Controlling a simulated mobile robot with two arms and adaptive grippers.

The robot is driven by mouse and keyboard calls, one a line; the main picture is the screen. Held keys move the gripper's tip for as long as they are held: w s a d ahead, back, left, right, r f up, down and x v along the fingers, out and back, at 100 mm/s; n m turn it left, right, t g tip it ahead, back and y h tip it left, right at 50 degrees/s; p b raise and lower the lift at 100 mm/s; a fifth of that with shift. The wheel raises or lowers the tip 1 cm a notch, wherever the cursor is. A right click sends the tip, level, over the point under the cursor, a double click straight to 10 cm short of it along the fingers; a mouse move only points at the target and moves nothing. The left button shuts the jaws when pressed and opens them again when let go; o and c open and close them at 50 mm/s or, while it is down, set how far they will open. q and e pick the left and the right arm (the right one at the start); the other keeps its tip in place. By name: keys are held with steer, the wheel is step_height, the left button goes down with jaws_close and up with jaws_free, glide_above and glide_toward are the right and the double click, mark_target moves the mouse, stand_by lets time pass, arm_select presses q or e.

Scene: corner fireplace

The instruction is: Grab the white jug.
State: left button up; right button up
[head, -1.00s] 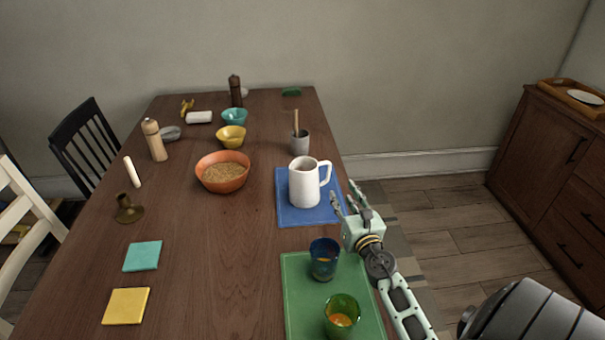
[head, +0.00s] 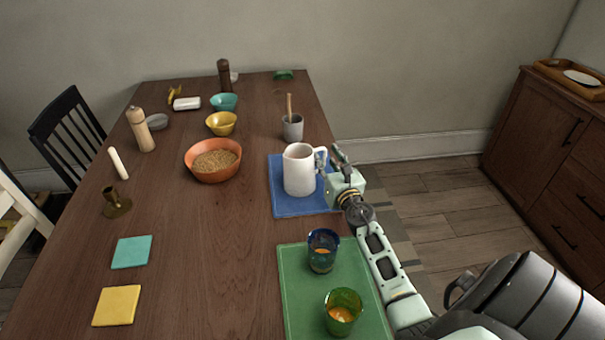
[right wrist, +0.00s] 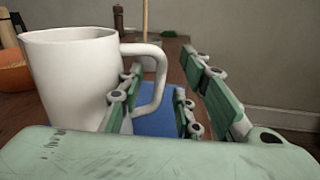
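The white jug (head: 299,172) stands upright on the blue mat (head: 290,205) near the table's right edge, its handle facing right. In the right wrist view the jug (right wrist: 75,80) fills the left side, and its handle (right wrist: 157,85) reaches in between my fingers. My right gripper (head: 331,163) is at the jug's handle side. In the right wrist view the right gripper (right wrist: 160,105) is open, with fingers on either side of the handle. The finger on the jug's side looks close to its wall; I cannot tell whether it touches. My left gripper is out of view.
A green mat (head: 291,290) with a blue cup (head: 322,251) and a green cup (head: 342,312) lies nearer. A grey cup (head: 292,128) with a stick stands behind the jug. An orange bowl (head: 205,173) is to its left. The table's middle front is clear.

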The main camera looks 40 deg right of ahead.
jaws_close()
stand_by(0.5)
steer(key=shift+r, duration=0.1)
